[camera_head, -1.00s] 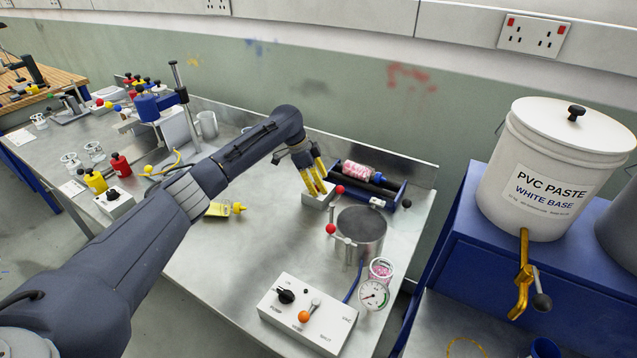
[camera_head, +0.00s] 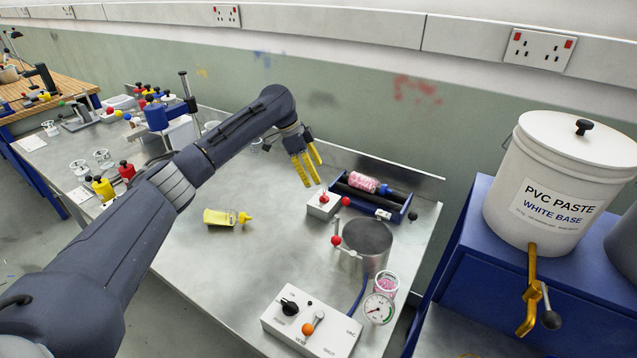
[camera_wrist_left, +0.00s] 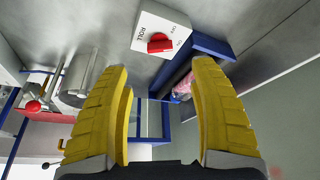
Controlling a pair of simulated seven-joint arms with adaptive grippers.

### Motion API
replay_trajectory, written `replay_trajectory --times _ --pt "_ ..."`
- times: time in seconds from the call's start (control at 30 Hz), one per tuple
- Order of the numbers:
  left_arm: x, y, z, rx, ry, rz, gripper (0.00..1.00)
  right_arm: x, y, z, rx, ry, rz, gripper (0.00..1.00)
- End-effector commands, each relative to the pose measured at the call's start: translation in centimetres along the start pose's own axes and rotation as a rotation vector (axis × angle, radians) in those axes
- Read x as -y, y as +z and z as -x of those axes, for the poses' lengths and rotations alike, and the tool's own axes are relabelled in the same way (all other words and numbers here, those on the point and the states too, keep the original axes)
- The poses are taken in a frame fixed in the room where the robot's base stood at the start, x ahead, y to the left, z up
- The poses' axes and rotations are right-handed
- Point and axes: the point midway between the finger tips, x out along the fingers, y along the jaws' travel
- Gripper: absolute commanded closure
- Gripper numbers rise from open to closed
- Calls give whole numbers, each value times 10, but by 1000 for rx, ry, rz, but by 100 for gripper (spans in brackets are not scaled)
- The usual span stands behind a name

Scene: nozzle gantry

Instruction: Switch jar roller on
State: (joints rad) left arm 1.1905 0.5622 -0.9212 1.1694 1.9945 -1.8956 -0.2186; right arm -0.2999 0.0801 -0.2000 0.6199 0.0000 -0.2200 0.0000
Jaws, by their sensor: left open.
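The jar roller (camera_head: 397,211) is a blue frame with dark rollers at the back right of the bench. A jar with pink contents (camera_head: 363,181) lies on it. At its left end stands a small white switch box (camera_head: 317,210) with a red knob (camera_head: 323,197). In the left wrist view the box (camera_wrist_left: 150,24) carries the word ROLL and the red knob (camera_wrist_left: 160,43); I cannot read its setting for certain. My left gripper (camera_head: 312,174) is open and empty, with yellow fingers above and behind the box, apart from the knob.
A metal pot (camera_head: 367,245) with red-ball handles stands just in front of the roller. A control box (camera_head: 311,324) and a gauge (camera_head: 378,308) are nearer. A paste bucket (camera_head: 565,180) stands right.

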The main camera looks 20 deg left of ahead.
Motion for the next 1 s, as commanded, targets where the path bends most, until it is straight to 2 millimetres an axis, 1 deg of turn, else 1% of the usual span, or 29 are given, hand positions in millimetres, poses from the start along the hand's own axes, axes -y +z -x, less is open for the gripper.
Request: replay_trajectory --times 0.03,0.1,0.3,0.83,0.87,0.93,0.97,1.0 --pt "1 0 7 0 -2 1 38 0 0 0 0 0 0 69" --pt "1 0 14 1 -2 0 38 0 0 0 0 0 0 69" --pt "0 0 25 0 0 -1 38 0 0 0 0 0 0 69" --pt "1 0 28 -3 -5 3 38 1 0 0 0 0 0 69" --pt "3 0 30 -8 -11 7 38 1 0 0 0 -1 0 69" --pt "13 -1 37 -29 -46 27 38 1 0 0 0 -1 0 69" --pt "20 0 41 -43 -69 41 38 1 0 0 0 -1 0 69" --pt "31 0 49 -67 -110 65 38 1 0 0 0 -1 0 69"
